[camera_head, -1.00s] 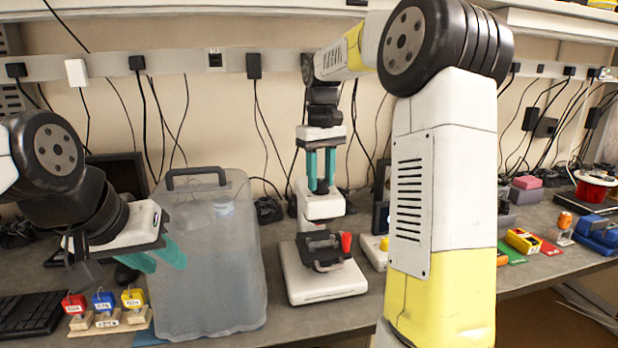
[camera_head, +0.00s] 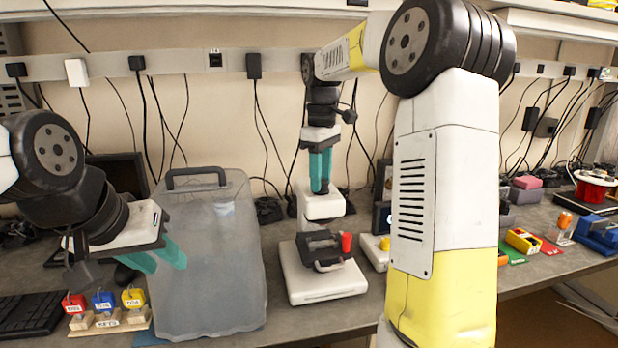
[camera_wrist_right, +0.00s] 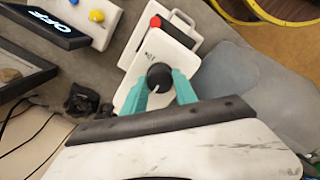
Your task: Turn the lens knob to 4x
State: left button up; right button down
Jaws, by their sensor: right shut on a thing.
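The microscope (camera_head: 322,278) is white with a dark stage and a red part, and stands on the bench in the middle of the head view. My right gripper (camera_head: 320,172) points down onto its top. In the right wrist view the black lens knob (camera_wrist_right: 159,74) sits on the white microscope head (camera_wrist_right: 128,92), between the teal fingertips of my right gripper (camera_wrist_right: 163,88). The fingers are shut on the knob. A pale line on the knob points toward my gripper. Small dark lettering beyond the knob is too small to read surely. My left gripper (camera_head: 160,257) is open and empty.
A large translucent bin (camera_head: 208,270) stands left of the microscope, close to my left gripper. A box with a yellow button (camera_head: 384,244) is right of the microscope. Cables hang behind.

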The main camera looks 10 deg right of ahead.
jog(key=c, duration=1)
grip_release()
jog(key=shift+o, duration=0.2)
notch_tip(320, 180, up, 7)
jog(key=shift+f, duration=0.15)
jog(key=shift+r, duration=0.55)
jog(key=s+a+f+m+t+y, duration=0.1)
jog(key=s+f+m+t, duration=0.2)
jog(key=s, duration=0.9)
jog(key=s+a+f+m+t+y, duration=0.1)
jog(key=s+f+m+t, duration=0.2)
jog(key=s, duration=0.9)
notch_tip(320, 180, down, 4)
jog(key=m, duration=0.3)
jog(key=shift+s+a, duration=0.15)
